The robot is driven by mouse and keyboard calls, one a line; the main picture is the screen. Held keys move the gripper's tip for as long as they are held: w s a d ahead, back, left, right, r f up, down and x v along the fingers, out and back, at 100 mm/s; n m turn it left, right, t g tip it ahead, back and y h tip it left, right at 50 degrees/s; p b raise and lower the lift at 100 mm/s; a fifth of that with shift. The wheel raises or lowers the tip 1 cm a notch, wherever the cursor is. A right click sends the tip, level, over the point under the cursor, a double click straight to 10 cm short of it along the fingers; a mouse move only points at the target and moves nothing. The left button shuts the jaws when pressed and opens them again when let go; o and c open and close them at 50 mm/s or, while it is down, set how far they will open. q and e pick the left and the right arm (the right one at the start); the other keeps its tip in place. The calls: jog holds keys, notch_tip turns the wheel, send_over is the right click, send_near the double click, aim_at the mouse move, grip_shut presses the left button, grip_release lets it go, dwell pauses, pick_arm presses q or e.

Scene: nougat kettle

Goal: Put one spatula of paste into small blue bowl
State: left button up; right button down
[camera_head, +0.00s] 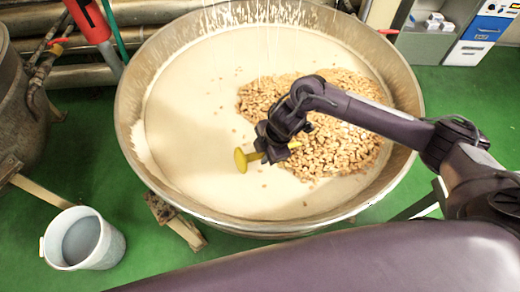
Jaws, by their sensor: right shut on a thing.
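A large round metal kettle (133,75) holds cream-coloured paste (200,105) with a heap of nuts (340,150) on its right side. My right gripper (266,151) is over the paste by the left edge of the nuts. It is shut on a yellow tool, seemingly the spatula (241,160), whose rounded yellow end points left. Whether the tool touches the paste or carries any, I cannot tell. A pale bluish-white container (100,251) with a grey-blue inside stands on the floor at lower left; no other blue bowl shows. My left gripper is out of view.
A dark metal vessel (18,110) and pipes (80,75) stand at the left. A red-and-grey post (92,25) rises behind the kettle's rim. A control box (483,30) is at the upper right. Green floor (130,190) is open between kettle and container.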

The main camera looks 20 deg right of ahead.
aim_at(250, 155)
jog(key=shift+h, duration=0.8)
jog(key=shift+s+a+r+p, duration=0.2)
jog(key=shift+a+r+p, duration=0.5)
jog(key=shift+a+p, duration=0.4)
jog(key=shift+s+a+r+p, duration=0.15)
jog(key=shift+a+r+p, duration=0.6)
jog(key=shift+p, duration=0.45)
jog(key=a+r+p, duration=0.3)
jog(key=r+p, duration=0.4)
jog(key=s+a+r+p, duration=0.1)
jog(key=a+r+p, duration=0.2)
jog(key=r+p, duration=0.4)
jog(key=shift+a+h+p, duration=0.2)
jog(key=shift+h+p, duration=0.1)
jog(key=shift+h, duration=0.1)
jog(key=shift+r, duration=0.15)
